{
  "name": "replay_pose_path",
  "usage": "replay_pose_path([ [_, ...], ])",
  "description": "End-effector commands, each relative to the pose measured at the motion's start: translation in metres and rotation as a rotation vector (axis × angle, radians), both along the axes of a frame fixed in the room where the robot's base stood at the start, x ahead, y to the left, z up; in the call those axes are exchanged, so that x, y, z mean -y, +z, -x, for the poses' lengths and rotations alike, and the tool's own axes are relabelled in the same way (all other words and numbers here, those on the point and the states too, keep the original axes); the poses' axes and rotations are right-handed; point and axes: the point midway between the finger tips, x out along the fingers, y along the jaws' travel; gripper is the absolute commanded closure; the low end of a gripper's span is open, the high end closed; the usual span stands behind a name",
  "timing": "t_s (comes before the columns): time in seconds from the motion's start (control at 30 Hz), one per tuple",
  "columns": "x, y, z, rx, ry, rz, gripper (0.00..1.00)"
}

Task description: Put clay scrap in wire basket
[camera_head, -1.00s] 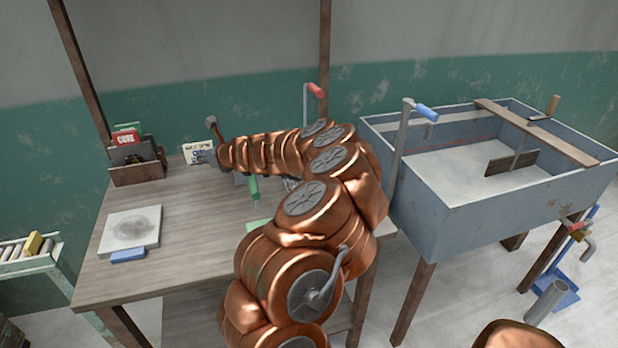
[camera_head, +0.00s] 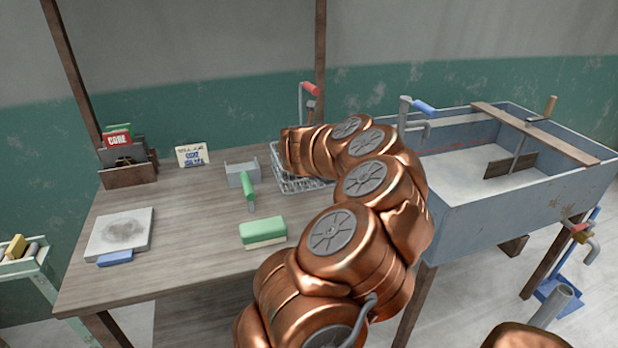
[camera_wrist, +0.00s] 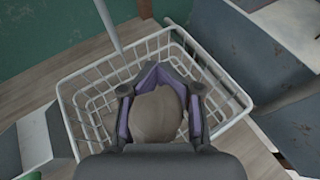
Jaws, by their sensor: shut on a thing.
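A grey-brown lump of clay scrap (camera_wrist: 157,116) sits between the two purple-lined fingers of my gripper (camera_wrist: 158,95) in the wrist view. The gripper is shut on it. The white wire basket (camera_wrist: 72,104) lies below, and the clay appears over its inside; how high it is held I cannot tell. In the head view the basket (camera_head: 300,184) stands at the back right of the wooden table, partly covered by my arm. My gripper and the clay are hidden behind my arm there.
On the table (camera_head: 190,225) are a small grey holder (camera_head: 240,172), a green-handled tool (camera_head: 247,187), a green-topped block (camera_head: 263,231) and a grey slab (camera_head: 121,232). A red-handled post (camera_head: 305,100) rises behind the basket. A grey-blue trough (camera_head: 500,195) stands at the right.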

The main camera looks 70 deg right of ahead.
Motion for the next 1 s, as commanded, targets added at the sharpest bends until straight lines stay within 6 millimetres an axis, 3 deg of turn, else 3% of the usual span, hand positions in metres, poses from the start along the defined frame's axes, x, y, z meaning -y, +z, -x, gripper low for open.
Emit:
replay_pose_path([
  [0.03, 0.006, -0.002, 0.024, -0.005, -0.079, 0.004, 1.0],
  [0.2, 0.015, -0.001, 0.099, -0.003, -0.337, 0.002, 1.0],
  [0.3, 0.014, 0.0, 0.132, -0.003, -0.449, 0.001, 1.0],
  [0.43, 0.011, 0.001, 0.157, -0.002, -0.539, 0.0, 1.0],
  [0.57, 0.011, 0.001, 0.161, -0.004, -0.568, -0.002, 1.0],
  [1.0, 0.027, -0.004, 0.097, -0.005, -0.567, -0.003, 1.0],
])
